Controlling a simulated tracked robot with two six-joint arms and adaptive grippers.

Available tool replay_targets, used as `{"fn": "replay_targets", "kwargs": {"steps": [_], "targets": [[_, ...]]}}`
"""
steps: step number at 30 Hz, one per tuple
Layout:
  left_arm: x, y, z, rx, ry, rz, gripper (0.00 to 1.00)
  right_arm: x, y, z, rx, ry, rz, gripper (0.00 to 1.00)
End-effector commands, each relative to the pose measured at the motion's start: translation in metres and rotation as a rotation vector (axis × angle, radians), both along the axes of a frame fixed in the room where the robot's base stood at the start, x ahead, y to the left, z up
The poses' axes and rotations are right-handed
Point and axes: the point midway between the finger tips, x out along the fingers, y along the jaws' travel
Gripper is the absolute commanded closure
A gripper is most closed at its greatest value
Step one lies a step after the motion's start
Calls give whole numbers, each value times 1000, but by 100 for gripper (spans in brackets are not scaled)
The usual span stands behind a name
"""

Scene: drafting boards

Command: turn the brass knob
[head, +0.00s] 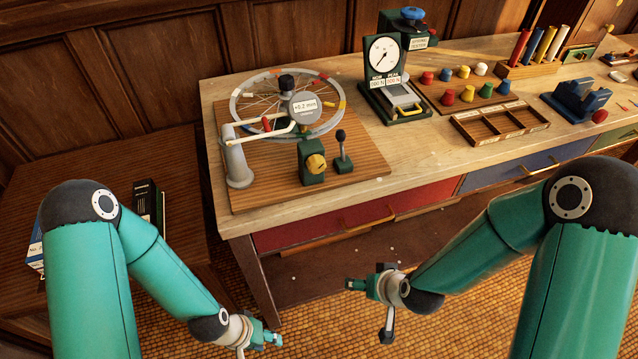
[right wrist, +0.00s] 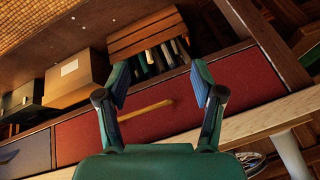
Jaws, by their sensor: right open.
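The brass knob (head: 315,163) sits on the face of a small dark green block (head: 312,178) on a wooden board (head: 270,190), at the left end of the bench. Nothing touches the knob. My left gripper (head: 268,341) is low at the bottom of the head view, in front of the bench and well below the knob; its finger gap does not show clearly. My right gripper (head: 370,288) is in front of the bench, below and right of the knob. In the right wrist view its fingers (right wrist: 160,85) are apart and empty, facing the red drawer. The knob is not recognisable there.
A black-handled lever (head: 342,150) stands right beside the knob block. The red drawer (head: 330,219) with a brass handle is under the benchtop. The bench front edge lies between my grippers and the knob.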

Motion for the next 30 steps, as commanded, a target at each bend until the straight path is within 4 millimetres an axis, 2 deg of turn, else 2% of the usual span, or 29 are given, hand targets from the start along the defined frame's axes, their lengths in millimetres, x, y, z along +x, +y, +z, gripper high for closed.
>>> {"fn": "replay_targets", "kwargs": {"steps": [1, 3, 6, 10, 15, 19, 23, 26, 30], "targets": [[0, 0, -42, 0, 1, 0, 60, 21, 9, -5, -16, -118, 28, 33], [0, 0, -71, 0, 1, 0, 60, 42, 21, 17, -37, -276, 60, 33], [0, 0, -110, 0, 1, 0, 60, 60, 37, 55, -56, -496, 91, 33], [0, 0, -157, 0, 0, 0, 60, 60, 53, 107, -60, -757, 108, 33], [0, 0, -200, 0, 0, 0, 60, 38, 60, 160, -44, -998, 95, 33], [0, 0, -216, 0, 0, 0, 60, 22, 58, 183, -30, -1097, 79, 33], [0, 0, -219, 0, 0, 0, 60, 17, 57, 194, -25, -1136, 71, 33], [0, 0, -217, 0, 0, 0, 60, 22, 58, 198, -27, -1140, 68, 33], [0, 0, -212, 0, 0, 0, 60, 40, 63, 197, -28, -1137, 68, 33]]}}
